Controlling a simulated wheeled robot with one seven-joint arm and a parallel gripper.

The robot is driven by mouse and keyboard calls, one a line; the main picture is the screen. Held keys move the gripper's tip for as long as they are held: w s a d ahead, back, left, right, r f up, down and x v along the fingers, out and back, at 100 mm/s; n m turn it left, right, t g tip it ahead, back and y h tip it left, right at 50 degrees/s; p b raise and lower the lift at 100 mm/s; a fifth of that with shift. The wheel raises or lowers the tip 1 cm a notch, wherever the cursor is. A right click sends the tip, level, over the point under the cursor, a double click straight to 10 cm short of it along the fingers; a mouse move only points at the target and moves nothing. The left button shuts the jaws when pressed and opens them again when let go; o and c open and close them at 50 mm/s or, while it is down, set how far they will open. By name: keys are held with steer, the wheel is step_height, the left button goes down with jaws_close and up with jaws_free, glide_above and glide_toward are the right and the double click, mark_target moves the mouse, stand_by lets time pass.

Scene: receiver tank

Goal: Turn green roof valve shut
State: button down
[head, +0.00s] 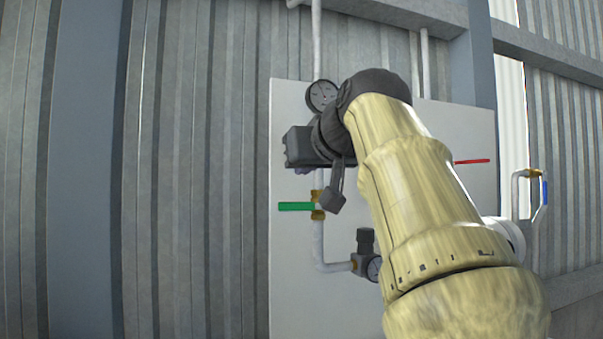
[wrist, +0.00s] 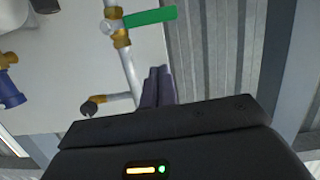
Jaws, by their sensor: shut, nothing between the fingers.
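The green valve handle (head: 296,206) sticks out level to the left from a brass valve body (head: 318,206) on a vertical pipe on the white panel. It lies across the pipe. In the wrist view the green handle (wrist: 150,17) points right from the brass fitting at the top. My gripper (wrist: 158,70) is shut and empty, its dark fingers side by side beside the pipe, apart from the handle in the picture. In the head view my gripper's dark body (head: 303,147) is just above the handle; its fingertips are mostly hidden there.
A round gauge (head: 322,95) is above my gripper, and a lower regulator (head: 366,257) is below right. A red handle (head: 472,161) and a blue handle (head: 541,198) are farther right. My arm hides the panel's middle. Bare corrugated wall (head: 200,170) is at left.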

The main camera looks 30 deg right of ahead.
steer(key=v, duration=0.7)
steer(key=shift+s+b, duration=0.25)
steer(key=shift+b, duration=0.15)
steer(key=w+f+g+y+b, duration=0.1)
steer(key=w+f+g, duration=0.1)
steer(key=w+f, duration=0.55)
steer(key=w+f+g+b, duration=0.15)
steer(key=w+f, duration=0.25)
steer(key=f, duration=0.7)
steer(key=w+a+f+g+y+b, duration=0.1)
steer(key=w+a+f+g+b, duration=0.15)
steer(key=f, duration=1.75)
steer(key=s+a+f+g+b, duration=0.1)
steer(key=s+f, duration=0.4)
steer(key=f, duration=0.6)
steer(key=s+a+f+n+g+b, duration=0.1)
steer(key=s+a+f+g, duration=0.2)
steer(key=f, duration=0.9)
steer(key=s+a+f+g+b, duration=0.1)
steer(key=s+a+f, duration=0.5)
steer(key=f, duration=0.6)
steer(key=shift+s+a+f+n+g+y, duration=0.2)
steer(key=shift+s+f+n+g+y, duration=0.1)
steer(key=shift+s+g, duration=0.55)
